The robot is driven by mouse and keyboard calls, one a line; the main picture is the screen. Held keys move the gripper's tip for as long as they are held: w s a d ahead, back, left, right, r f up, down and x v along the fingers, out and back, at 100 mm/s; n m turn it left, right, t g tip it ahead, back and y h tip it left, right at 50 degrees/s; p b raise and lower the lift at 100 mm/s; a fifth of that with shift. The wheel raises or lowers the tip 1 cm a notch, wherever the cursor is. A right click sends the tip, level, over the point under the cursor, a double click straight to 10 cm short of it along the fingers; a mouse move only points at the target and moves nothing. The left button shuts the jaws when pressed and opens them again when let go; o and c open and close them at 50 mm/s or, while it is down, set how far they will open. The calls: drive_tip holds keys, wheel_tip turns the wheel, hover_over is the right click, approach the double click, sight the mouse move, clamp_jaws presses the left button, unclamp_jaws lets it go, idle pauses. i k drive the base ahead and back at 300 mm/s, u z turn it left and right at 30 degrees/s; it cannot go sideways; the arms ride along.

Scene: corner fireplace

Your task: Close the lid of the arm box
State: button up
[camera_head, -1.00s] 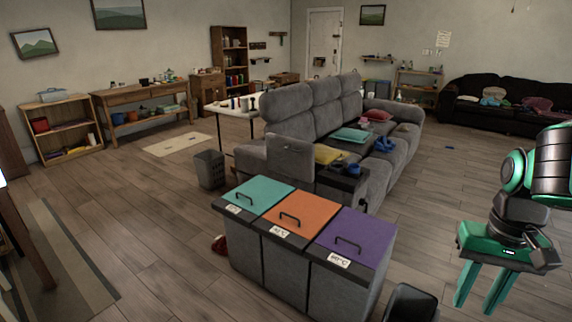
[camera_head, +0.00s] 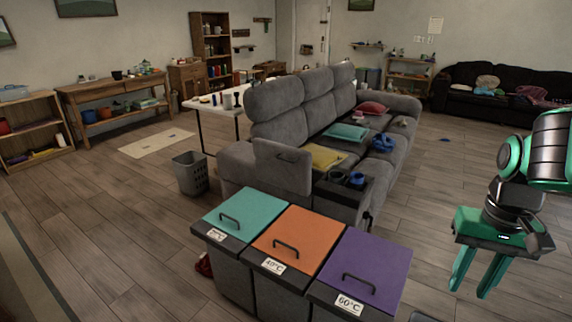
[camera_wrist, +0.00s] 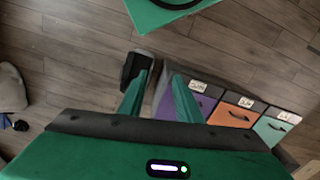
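The grey arm box (camera_head: 350,188) is at the near end of the grey sofa. Its lid (camera_head: 283,167) stands raised, with a dark handle near its top. My gripper (camera_head: 475,285) is at the right of the head view, well apart from the box and lid. Its two green fingers are spread, pointing down, with nothing between them. The fingers also show in the wrist view (camera_wrist: 160,90). The arm box cannot be made out in the wrist view.
Three laundry bins with teal (camera_head: 245,216), orange (camera_head: 292,240) and purple (camera_head: 364,267) lids stand in front of the sofa. A grey basket (camera_head: 190,174) stands left of it. The floor right of the sofa (camera_head: 440,190) is largely clear. A black sofa (camera_head: 500,105) is at the back right.

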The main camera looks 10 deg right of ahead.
sight(290, 168)
drive_tip(key=i, duration=0.15)
drive_tip(key=u, duration=0.1)
drive_tip(key=k, duration=1.15)
drive_tip(key=u, duration=0.65)
drive_tip(key=i, duration=2.2)
drive_tip(key=z, duration=0.45)
